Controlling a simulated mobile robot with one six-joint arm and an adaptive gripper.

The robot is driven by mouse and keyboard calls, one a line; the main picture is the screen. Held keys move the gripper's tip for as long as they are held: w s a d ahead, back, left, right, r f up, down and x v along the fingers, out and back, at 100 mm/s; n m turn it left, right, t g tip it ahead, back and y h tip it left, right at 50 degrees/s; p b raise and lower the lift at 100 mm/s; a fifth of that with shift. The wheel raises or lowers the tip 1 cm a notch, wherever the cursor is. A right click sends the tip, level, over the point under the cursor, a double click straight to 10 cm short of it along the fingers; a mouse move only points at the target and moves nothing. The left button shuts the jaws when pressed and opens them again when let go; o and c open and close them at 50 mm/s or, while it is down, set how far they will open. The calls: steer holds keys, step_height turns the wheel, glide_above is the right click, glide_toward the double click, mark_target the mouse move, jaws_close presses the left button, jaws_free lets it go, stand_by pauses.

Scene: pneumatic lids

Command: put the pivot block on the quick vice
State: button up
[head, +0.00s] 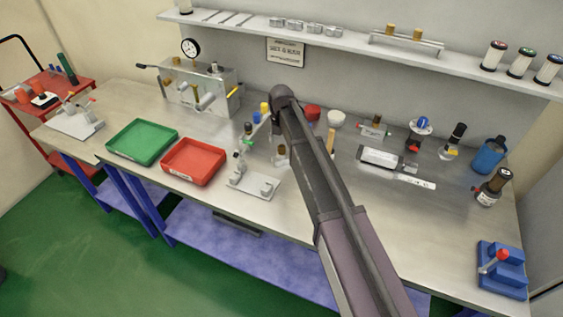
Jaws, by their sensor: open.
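The blue vice with a red-knobbed lever (502,268) sits at the front right corner of the bench; I take it for the quick vice. Its top looks free of any part. I cannot tell for sure which part is the pivot block. A grey plate with two short round posts (254,184) lies near the front edge, right of the red tray. My gripper (275,136) is at the far end of my arm, over the middle of the bench behind this plate. It is small and partly hidden by my arm. It is open, and I see nothing held in it.
The green tray (143,141) and red tray (194,161) lie left of my arm. A metal test fixture (203,88) with a gauge stands behind them. Bench space before the vice is clear.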

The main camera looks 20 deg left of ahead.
mark_target(281, 147)
steer(key=shift+f, duration=0.15)
step_height(281, 147, down, 5)
steer(key=b, duration=0.5)
stand_by(0.3)
stand_by(0.5)
jaws_close()
